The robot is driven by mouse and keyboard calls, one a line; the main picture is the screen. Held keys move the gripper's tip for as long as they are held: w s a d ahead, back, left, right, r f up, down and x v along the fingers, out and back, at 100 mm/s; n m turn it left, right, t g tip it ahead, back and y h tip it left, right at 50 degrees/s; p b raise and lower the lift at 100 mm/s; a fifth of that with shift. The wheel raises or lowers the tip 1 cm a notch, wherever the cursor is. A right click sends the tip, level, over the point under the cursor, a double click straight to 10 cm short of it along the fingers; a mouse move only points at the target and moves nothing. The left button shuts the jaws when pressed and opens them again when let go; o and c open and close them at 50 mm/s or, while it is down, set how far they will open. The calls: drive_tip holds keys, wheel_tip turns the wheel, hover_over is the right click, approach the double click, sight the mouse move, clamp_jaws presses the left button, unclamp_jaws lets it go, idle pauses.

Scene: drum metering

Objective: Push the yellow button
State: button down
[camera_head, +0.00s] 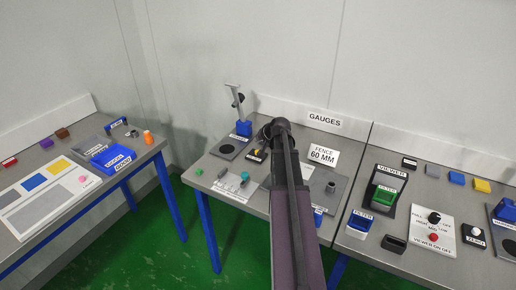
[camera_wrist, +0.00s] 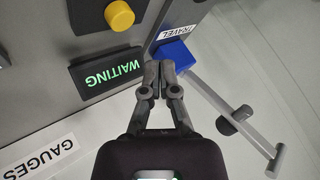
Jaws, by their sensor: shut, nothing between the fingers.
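The yellow button (camera_wrist: 119,15) is a round knob on a dark base at the top of the wrist view, partly cut off by the frame edge. In the head view a small yellow spot (camera_head: 261,151) shows beside my arm on the gauges table. A black display (camera_wrist: 106,71) with green WAITING text lies next to the button. My gripper (camera_wrist: 159,66) is shut and empty, with its fingertips over the area beside the display and a blue block. It appears apart from the button. In the head view my arm hides most of my gripper.
A gauge stand with a blue base (camera_head: 243,128) and upright post stands at the table's back. A FENCE 60 MM sign (camera_head: 322,155) is to the right. Side tables hold blocks, trays and a VIEWER panel (camera_head: 433,228).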

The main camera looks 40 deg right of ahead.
drive_tip(key=shift+r+p, duration=1)
drive_tip(key=shift+r, duration=0.25)
drive_tip(key=a+n, duration=0.1)
drive_tip(key=a, duration=0.3)
drive_tip(key=a+f+g+y, duration=0.1)
drive_tip(key=a, duration=0.4)
drive_tip(key=a+f+n+g, duration=0.1)
drive_tip(key=a, duration=0.3)
drive_tip(key=shift+s+a+f+n+y, duration=0.1)
drive_tip(key=shift+s+a+n+y, duration=0.1)
drive_tip(key=shift+a+n+y, duration=0.15)
drive_tip(key=s+a+g, duration=0.1)
drive_tip(key=a, duration=0.3)
drive_tip(key=s+a+f+n+g, duration=0.1)
drive_tip(key=a, duration=0.3)
drive_tip(key=s+a+f+n, duration=0.1)
drive_tip(key=a, duration=0.3)
drive_tip(key=shift+s+a+n+g+y, duration=0.2)
drive_tip(key=shift+a+n+g+y, duration=0.05)
drive_tip(key=shift+g, duration=0.15)
drive_tip(key=s+a+n+g+h, duration=0.1)
drive_tip(key=s+a+n+g, duration=0.1)
drive_tip(key=s+a, duration=0.4)
drive_tip(key=s+a+f+n+g, duration=0.1)
drive_tip(key=s+a+n+g, duration=0.1)
drive_tip(key=s+a, duration=0.4)
drive_tip(key=a, duration=0.5)
drive_tip(key=shift+s+f+h, duration=0.25)
drive_tip(key=shift+s+h, duration=0.05)
drive_tip(key=shift+h, duration=0.1)
